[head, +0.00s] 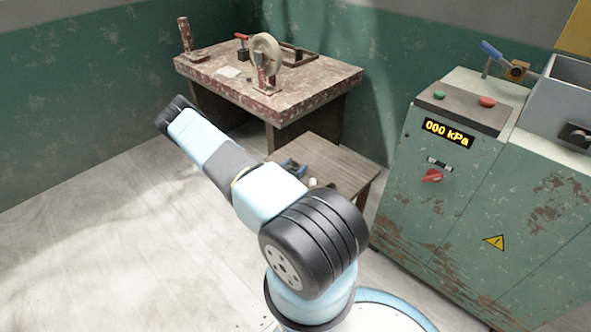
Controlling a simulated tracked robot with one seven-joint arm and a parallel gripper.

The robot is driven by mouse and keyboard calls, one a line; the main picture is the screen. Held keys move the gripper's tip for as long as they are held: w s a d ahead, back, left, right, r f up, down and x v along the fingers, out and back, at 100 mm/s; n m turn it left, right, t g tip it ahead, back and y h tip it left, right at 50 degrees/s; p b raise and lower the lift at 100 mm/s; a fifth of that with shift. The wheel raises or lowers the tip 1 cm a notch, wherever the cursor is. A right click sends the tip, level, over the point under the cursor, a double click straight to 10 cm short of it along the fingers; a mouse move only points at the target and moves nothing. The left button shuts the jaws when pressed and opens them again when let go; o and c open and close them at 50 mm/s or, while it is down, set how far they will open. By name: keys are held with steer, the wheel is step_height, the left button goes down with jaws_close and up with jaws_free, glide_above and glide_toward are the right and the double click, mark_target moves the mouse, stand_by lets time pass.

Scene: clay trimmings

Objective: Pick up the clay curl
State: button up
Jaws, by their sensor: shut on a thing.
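I cannot make out the clay curl for certain in the head view. A small pale thing (313,182) shows at the near side of the low wooden table, partly behind my arm, too small to identify. My arm rises from the bottom of the view and reaches to the upper left, ending in a dark joint. I cannot make out my gripper's fingers, or anything held in them.
The low wooden table (345,173) stands behind my arm, with a dark blue item (291,167) on it. A worn workbench (323,92) with a wheel (266,53) stands behind. A green machine (395,200) blocks the right. Floor at left is clear.

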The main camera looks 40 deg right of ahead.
steer(key=shift+c, duration=1.4)
